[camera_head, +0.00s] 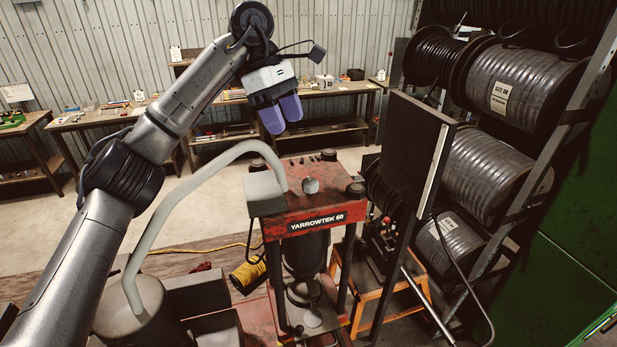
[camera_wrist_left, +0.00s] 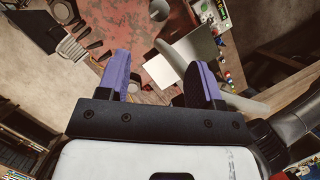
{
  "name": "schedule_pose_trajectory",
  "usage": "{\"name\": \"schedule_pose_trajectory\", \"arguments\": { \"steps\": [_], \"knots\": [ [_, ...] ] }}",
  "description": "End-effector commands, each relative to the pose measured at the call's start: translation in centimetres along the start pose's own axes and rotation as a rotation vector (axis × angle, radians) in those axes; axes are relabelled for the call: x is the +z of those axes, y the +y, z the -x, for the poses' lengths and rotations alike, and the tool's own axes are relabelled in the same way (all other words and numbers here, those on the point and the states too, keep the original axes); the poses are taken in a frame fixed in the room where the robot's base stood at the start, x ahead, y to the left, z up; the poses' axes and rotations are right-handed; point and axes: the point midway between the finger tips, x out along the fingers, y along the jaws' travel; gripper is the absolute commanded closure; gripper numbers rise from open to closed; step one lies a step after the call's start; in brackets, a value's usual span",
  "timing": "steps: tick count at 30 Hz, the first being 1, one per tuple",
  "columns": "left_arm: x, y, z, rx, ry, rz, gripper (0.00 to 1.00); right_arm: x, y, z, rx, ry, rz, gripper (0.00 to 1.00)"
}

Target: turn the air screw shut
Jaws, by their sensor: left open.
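The red press head marked YARROWTEK 60 (camera_head: 290,215) stands in the middle of the head view. A small grey rounded knob (camera_head: 311,186) sits on its top; a similar grey knob shows at the top edge of the left wrist view (camera_wrist_left: 158,10). I cannot tell for sure whether this is the air screw. My left gripper (camera_head: 281,117) is in the air above and behind the press head, purple fingers pointing down. Its fingers are apart and empty in the left wrist view (camera_wrist_left: 160,75), touching nothing. My right gripper is not in view.
A bent grey pipe (camera_head: 180,190) arches to a grey block (camera_head: 263,192) on the press head's left. A dark upright panel (camera_head: 409,150) and a rack of hose reels (camera_head: 520,90) stand right. An orange stool (camera_head: 372,295) bears dark equipment with red knobs (camera_head: 371,222).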

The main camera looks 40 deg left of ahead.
Motion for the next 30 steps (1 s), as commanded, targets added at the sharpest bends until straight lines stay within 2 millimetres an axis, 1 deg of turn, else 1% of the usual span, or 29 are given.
{"name": "schedule_pose_trajectory", "arguments": {
  "steps": [5, 8, 11, 18, 21, 24, 30],
  "knots": [
    [0.0, 0.1, -1.3, 0.0, -0.003, -0.034, 0.4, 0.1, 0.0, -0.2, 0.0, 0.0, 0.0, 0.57],
    [0.0, 0.1, -2.8, -0.001, -0.003, -0.036, 0.4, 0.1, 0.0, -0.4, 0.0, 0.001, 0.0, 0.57],
    [0.0, 0.1, -4.4, -0.001, -0.001, -0.033, 0.4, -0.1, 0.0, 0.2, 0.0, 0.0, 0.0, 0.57],
    [0.1, 0.1, -8.8, 0.0, -0.002, -0.032, 0.4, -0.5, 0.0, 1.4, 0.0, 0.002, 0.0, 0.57],
    [0.2, 0.1, -10.3, 0.001, -0.003, -0.032, 0.4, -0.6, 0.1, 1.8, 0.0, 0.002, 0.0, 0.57],
    [0.2, 0.1, -11.6, 0.002, -0.004, -0.032, 0.4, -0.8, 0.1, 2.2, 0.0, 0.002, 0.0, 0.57],
    [0.2, 0.1, -13.2, 0.003, -0.004, -0.032, 0.4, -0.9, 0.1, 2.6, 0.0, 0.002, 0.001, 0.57]
  ]
}}
